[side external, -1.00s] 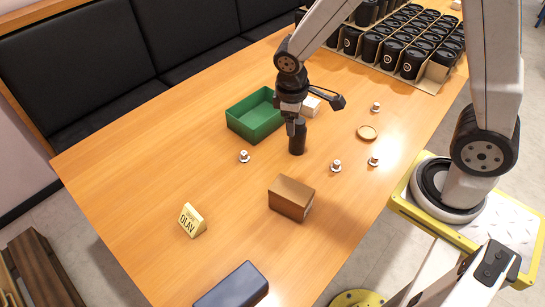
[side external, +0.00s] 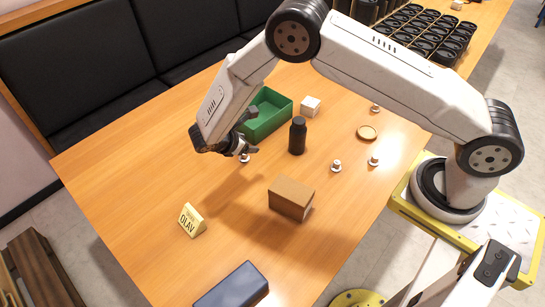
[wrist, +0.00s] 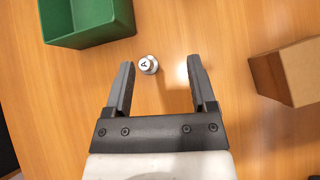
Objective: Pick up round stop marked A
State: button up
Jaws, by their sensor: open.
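The round stop marked A (wrist: 148,64) stands on the table in the wrist view, a small silver knob with a white top bearing a black A. It lies between the lines of my two fingers, nearer the left fingertip and just past it. My gripper (wrist: 160,70) is open with nothing between its fingers. In the side view my gripper (side external: 249,148) hangs above the same stop (side external: 244,159), partly covering it. Other similar silver stops (side external: 336,166) (side external: 374,161) (side external: 375,107) stand to the right; their marks are too small to read.
A green open box (side external: 270,118) stands behind the stop, also at upper left in the wrist view (wrist: 90,38). A black bottle (side external: 297,137), brown box (side external: 291,198), white block (side external: 310,106), round coaster (side external: 366,132), name sign (side external: 192,220) and blue case (side external: 233,288) stand around.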

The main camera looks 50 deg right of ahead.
aim_at(244, 156)
jog(key=a+f+n+t+h, duration=0.1)
jog(key=f, duration=0.1)
jog(key=w+a+f+n+t+h, duration=0.1)
jog(key=f, duration=0.1)
jog(key=w+a+f+n+h, duration=0.1)
jog(key=f+n, duration=0.1)
jog(key=shift+w+t, duration=0.25)
jog(key=shift+t, duration=0.15)
jog(key=shift+w+a+f+n+t+h, duration=0.15)
jog(key=shift+a+f+n+t+h, duration=0.25)
jog(key=shift+a+f+n+t, duration=0.15)
jog(key=shift+s+x, duration=0.15)
jog(key=shift+x, duration=1.85)
jog(key=shift+s+x, duration=0.1)
jog(key=shift+x, duration=1.9)
jog(key=shift+f, duration=0.2)
grip_shut()
